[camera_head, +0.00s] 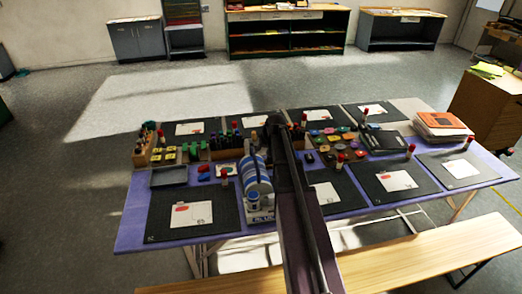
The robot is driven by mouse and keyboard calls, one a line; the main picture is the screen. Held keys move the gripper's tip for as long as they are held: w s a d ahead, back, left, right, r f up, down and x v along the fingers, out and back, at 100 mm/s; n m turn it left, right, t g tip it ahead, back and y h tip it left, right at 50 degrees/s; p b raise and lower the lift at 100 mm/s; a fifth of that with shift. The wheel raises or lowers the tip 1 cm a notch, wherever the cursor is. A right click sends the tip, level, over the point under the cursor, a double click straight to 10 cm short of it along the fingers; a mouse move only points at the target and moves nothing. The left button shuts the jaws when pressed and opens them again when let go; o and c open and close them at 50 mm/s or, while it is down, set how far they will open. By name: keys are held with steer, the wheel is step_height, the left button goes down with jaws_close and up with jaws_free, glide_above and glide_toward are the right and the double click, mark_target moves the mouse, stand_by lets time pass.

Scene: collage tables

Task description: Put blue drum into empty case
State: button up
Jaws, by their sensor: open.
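A small blue-and-white drum-like cylinder (254,199) stands near the table's front edge, just in front of a larger blue-and-white round stack (256,172). I cannot tell for certain that it is the blue drum. A shallow dark grey case (169,177) lies on the left of the table and looks empty. Another black case-like tray (384,141) lies right of centre; its inside is unclear. My gripper (275,121) is over the middle of the table, behind the round stack. It is open, though its fingers are dark and hard to make out. My arm hides part of the tabletop.
The purple table (132,221) holds several black mats (165,222) with white cards and red-topped sticks. Wooden holders (146,155) stand at left, colourful pieces (325,141) at centre, a book stack (442,123) at right. A bench (440,250) runs along the front.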

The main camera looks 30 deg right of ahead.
steer(key=shift+s+r, duration=0.15)
steer(key=shift+r, duration=0.2)
stand_by(0.5)
steer(key=s+a+f+n+g, duration=0.1)
steer(key=s+a+n+g, duration=0.2)
steer(key=s+a, duration=1.8)
steer(key=a+g, duration=0.2)
steer(key=a, duration=0.1)
steer(key=shift+s+a+f+n+h, duration=0.25)
steer(key=shift+a+f+n+h, duration=0.1)
steer(key=shift+f+n+h, duration=0.05)
step_height(320, 180, down, 2)
steer(key=shift+f+b, duration=0.1)
steer(key=shift+b, duration=0.85)
